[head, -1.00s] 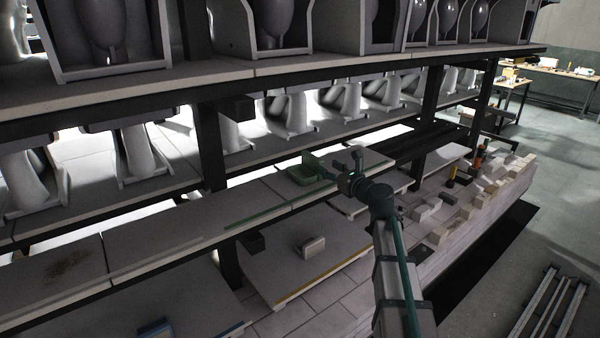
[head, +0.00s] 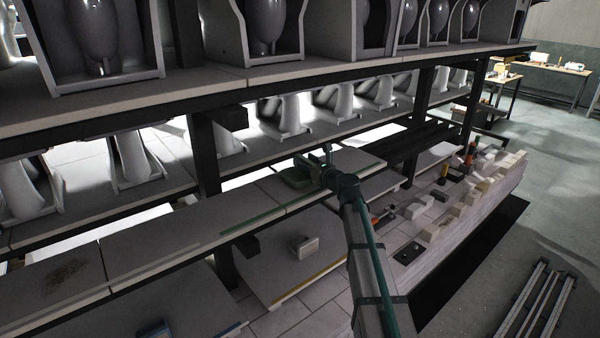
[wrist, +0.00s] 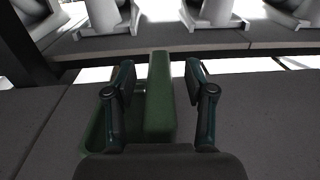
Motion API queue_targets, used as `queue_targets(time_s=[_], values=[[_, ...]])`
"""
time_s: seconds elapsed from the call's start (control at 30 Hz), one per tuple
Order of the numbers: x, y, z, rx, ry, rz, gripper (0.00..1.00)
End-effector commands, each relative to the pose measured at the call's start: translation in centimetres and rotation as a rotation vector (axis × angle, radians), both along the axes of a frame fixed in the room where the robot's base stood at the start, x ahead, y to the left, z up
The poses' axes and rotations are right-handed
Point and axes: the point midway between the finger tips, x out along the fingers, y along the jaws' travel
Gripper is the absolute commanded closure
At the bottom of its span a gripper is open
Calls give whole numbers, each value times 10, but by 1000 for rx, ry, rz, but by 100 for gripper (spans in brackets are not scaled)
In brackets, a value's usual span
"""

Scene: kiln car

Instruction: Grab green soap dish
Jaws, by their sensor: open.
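The green soap dish (head: 288,178) sits on the grey middle shelf, partly hidden behind my gripper in the head view. In the wrist view the soap dish (wrist: 158,100) shows a tall green wall standing upright, with a lower hollow part to its left. My gripper (wrist: 160,78) is open, with one dark finger on each side of that tall wall. The left finger is over the hollow part and the right finger is outside the dish. Gaps show between both fingertips and the wall. In the head view my gripper (head: 326,160) reaches in over the shelf's front edge.
A long green strip (head: 262,220) lies on the shelf left of the dish. A dark post (head: 205,150) stands to the left. Grey ceramic pieces (head: 285,113) stand behind. A small pale block (head: 308,247) rests on a lower slab. The upper shelf (head: 290,68) runs overhead.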

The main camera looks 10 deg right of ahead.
Motion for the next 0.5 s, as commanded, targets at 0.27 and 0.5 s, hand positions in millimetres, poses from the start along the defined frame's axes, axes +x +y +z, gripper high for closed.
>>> queue_targets(time_s=[0.27, 0.5], values=[[-1, 0, 0, 0, 0, 0, 74], [-1, 0, 0, 0, 0, 0, 100]])
